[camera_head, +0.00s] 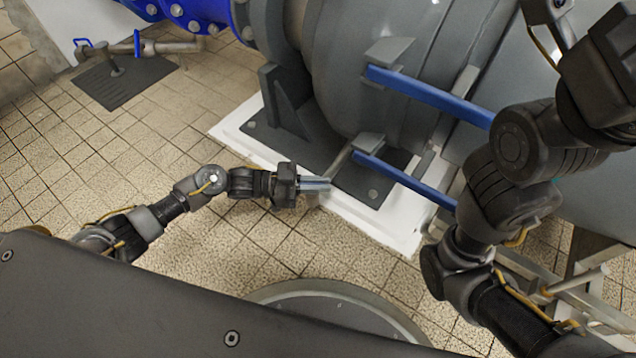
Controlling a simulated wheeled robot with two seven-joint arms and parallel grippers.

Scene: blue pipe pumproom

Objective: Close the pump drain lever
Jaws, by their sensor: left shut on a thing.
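A thin grey rod (341,158), which looks like the drain lever, slants down from the side of the grey pump housing (365,70). My left gripper (328,185) is shut at the rod's lower end, just above the edge of the pump's base. The fingers cover that end, so the grip itself is hard to make out. My right arm rises along the right side of the picture, and its gripper fingers do not show.
A white plinth (385,228) edges the base. A pipe with a blue handle (84,44) stands at far left. Tiled floor between is clear.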

